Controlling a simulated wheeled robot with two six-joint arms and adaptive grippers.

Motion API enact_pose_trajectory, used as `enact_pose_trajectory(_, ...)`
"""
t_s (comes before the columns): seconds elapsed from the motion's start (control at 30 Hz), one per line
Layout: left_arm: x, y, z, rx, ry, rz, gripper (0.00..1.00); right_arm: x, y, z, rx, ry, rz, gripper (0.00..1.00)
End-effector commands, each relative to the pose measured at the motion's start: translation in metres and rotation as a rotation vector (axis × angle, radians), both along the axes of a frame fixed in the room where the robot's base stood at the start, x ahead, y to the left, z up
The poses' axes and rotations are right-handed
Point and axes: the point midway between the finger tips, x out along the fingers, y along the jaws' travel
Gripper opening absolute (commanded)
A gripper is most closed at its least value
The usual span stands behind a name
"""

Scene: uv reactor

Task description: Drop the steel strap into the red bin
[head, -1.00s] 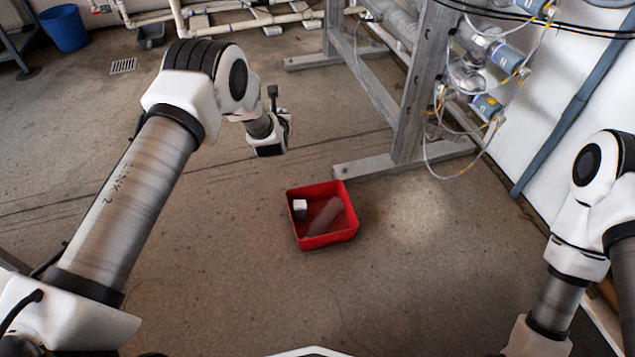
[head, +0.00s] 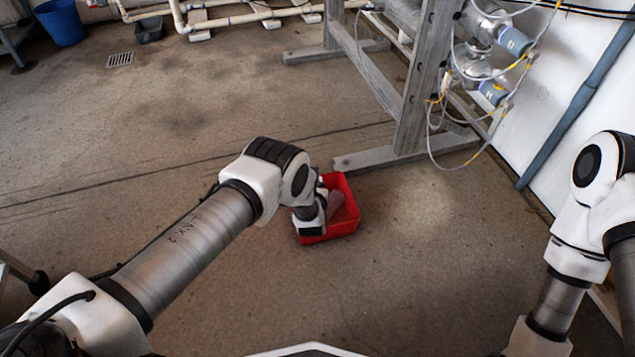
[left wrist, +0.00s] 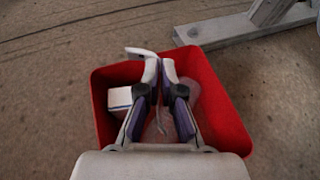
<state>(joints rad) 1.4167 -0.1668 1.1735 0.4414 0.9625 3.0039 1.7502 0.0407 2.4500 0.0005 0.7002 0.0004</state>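The red bin (head: 345,226) stands on the floor in the middle of the head view. It fills much of the left wrist view (left wrist: 225,110). My left gripper (left wrist: 161,66) is over the bin, its fingers nearly together at the tips. A thin pale metal piece, apparently the steel strap (left wrist: 138,52), sticks out to the left at the fingertips; a thin part also shows between the fingers. The gripper appears shut on it. In the head view my left wrist hides the fingers and strap. My right gripper is out of view.
In the bin lie a white box (left wrist: 119,98) and a pale, elongated object (head: 336,201). A grey metal frame (head: 410,130) stands just behind the bin, its foot close to the bin's far side. The floor in front and to the right is clear.

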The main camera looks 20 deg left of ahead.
Motion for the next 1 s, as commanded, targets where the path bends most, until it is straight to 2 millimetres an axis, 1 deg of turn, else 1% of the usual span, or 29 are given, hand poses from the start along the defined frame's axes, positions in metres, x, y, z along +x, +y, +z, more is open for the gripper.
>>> enact_pose_trajectory(0.03,0.000,0.000,-0.009,0.000,-0.001,0.000,0.00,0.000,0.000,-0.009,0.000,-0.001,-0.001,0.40)
enact_pose_trajectory(0.07,0.000,0.000,-0.010,0.000,-0.001,0.000,0.00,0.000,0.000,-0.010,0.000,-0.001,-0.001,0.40)
enact_pose_trajectory(0.33,0.000,0.000,-0.009,0.000,0.000,0.000,0.00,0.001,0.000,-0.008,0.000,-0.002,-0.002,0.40)
enact_pose_trajectory(0.4,0.000,0.000,-0.009,0.000,0.000,0.000,0.29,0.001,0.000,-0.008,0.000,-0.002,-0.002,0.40)
enact_pose_trajectory(0.43,0.000,0.000,-0.009,0.000,0.000,0.000,0.35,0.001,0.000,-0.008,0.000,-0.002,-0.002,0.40)
enact_pose_trajectory(0.67,0.000,0.000,-0.009,0.000,0.000,0.000,0.35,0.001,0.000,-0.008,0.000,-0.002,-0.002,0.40)
enact_pose_trajectory(0.77,0.000,0.000,-0.005,0.000,0.000,0.000,0.35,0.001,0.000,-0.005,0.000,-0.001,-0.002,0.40)
enact_pose_trajectory(0.87,0.001,0.000,0.007,0.000,-0.001,0.000,0.35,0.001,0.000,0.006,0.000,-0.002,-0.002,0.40)
enact_pose_trajectory(0.97,0.001,0.000,0.028,0.000,-0.001,0.000,0.35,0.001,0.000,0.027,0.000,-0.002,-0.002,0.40)
enact_pose_trajectory(1.0,0.001,0.000,0.038,0.000,-0.001,0.000,0.35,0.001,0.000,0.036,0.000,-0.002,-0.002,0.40)
